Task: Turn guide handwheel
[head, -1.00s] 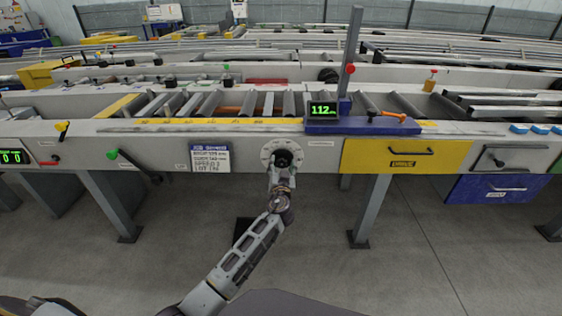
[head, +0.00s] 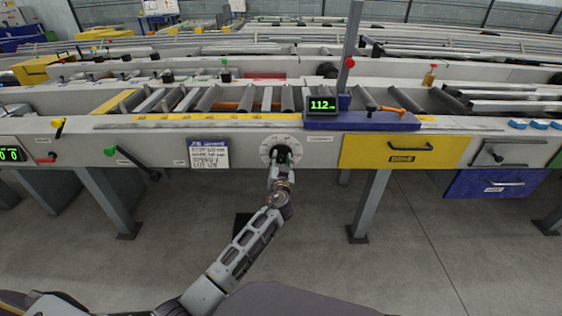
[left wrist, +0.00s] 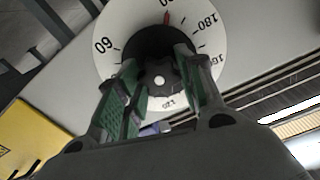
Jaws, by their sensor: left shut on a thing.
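The guide handwheel is a dark round knob (left wrist: 160,52) in front of a white numbered dial (left wrist: 115,25) with a red pointer mark. In the head view the dial (head: 266,146) sits on the front beam of the table. My left gripper (head: 282,158) is at the dial, shut on the knob. In the left wrist view its green-padded fingers (left wrist: 160,85) lie on either side of the knob's hub. The digital readout (head: 322,105) above the dial shows 112. My right gripper is not in view.
A yellow drawer (head: 405,151) is right of the dial, with a blue drawer (head: 491,184) farther right.

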